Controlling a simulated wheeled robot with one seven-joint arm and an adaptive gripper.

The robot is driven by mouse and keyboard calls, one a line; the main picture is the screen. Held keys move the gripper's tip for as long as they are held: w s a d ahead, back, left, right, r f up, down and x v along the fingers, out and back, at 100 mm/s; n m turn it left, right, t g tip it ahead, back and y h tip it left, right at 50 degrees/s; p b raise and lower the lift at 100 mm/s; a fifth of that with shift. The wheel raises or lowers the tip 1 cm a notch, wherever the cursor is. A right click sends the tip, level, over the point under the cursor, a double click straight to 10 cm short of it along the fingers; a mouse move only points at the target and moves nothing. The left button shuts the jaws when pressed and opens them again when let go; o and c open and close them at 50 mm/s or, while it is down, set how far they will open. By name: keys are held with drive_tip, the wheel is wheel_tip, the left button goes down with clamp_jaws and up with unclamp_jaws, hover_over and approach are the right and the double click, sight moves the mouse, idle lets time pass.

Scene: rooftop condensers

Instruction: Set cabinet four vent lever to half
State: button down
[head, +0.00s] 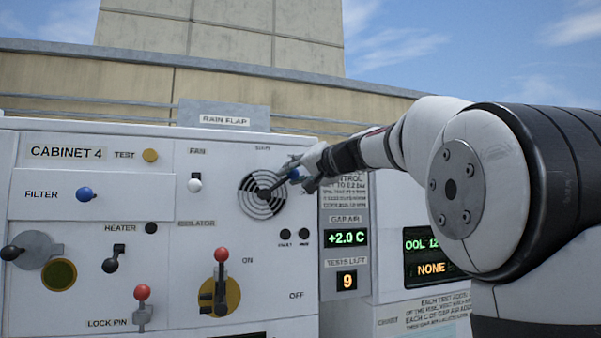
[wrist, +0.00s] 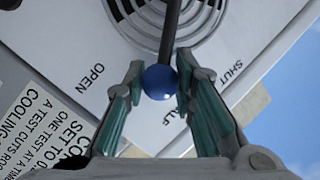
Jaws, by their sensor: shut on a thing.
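The vent lever is a dark arm with a blue ball knob (wrist: 160,82), set on a round slotted vent (head: 250,207) on the cabinet 4 panel. My gripper (wrist: 160,78) is shut on the knob, one finger on each side. In the head view my gripper (head: 297,173) covers part of the knob and the lever points right and slightly up. In the wrist view the lever points toward the partly hidden HALF label (wrist: 165,116), between OPEN (wrist: 97,75) and SHUT (wrist: 230,73). Exact alignment with the HALF mark is hard to tell.
The same panel carries a fan switch (head: 195,183), a blue filter knob (head: 85,194), a red-knobbed isolator lever (head: 221,256) and a red lock pin (head: 142,293). Right of the vent, a display (head: 346,237) reads +2.0 C and another (head: 347,281) reads 9.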

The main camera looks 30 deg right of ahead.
drive_tip(key=shift+w+a+r+n+g+h+p, duration=0.1)
drive_tip(key=shift+a+r+n+g+h+p, duration=0.15)
drive_tip(key=shift+a+r+n+p, duration=0.4)
drive_tip(key=shift+w+a+r+n+g+h+p, duration=0.1)
drive_tip(key=shift+a+r+n+g+h, duration=0.3)
drive_tip(key=shift+n, duration=0.55)
drive_tip(key=shift+r, duration=0.1)
drive_tip(key=c, duration=1.3)
unclamp_jaws()
drive_tip(key=shift+s, duration=0.15)
drive_tip(key=v, duration=1.2)
drive_tip(key=shift+d, duration=0.15)
